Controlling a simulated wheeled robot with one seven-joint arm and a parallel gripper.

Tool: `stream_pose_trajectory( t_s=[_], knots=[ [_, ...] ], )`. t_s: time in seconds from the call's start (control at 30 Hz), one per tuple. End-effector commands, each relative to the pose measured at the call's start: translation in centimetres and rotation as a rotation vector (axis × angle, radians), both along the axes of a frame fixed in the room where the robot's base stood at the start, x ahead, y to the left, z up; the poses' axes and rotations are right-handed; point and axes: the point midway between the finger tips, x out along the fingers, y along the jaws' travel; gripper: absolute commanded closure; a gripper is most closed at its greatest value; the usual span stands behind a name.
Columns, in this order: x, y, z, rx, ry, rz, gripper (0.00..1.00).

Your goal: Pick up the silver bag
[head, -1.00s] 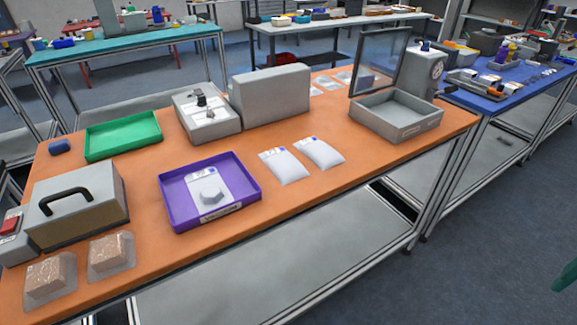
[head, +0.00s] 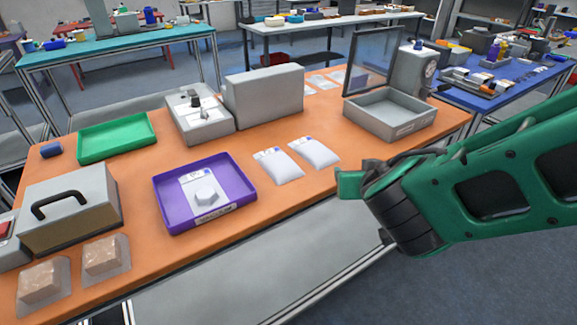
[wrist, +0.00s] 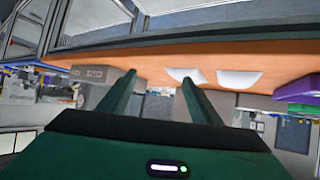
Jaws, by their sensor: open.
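Two silver-white bags with small blue-marked labels lie side by side on the orange table, the left bag (head: 279,168) and the right bag (head: 315,153). Both also show as pale shapes in the upside-down wrist view, one near the fingers (wrist: 180,74) and one farther right (wrist: 240,79).
An open grey box (head: 390,122) with a raised lid stands behind my gripper. A grey scanner-like device (head: 198,120), a large grey block (head: 264,95), a green tray (head: 117,137) and a handled case (head: 70,208) stand around the table. Two brown-filled packs (head: 105,257) lie front left.

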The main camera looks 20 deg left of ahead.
Motion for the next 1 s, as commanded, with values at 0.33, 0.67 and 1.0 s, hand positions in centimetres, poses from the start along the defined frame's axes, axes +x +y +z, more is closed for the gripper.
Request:
stream_pose_trajectory(
  t_s=[0.33,0.67,1.0],
  knots=[
    [-6.3,12.0,0.4,0.094,-0.114,0.271,0.42],
    [-3.6,14.6,-1.0,0.101,-0.120,0.284,0.42],
    [-1.5,15.9,-2.0,0.102,-0.120,0.284,0.42]
  ],
)
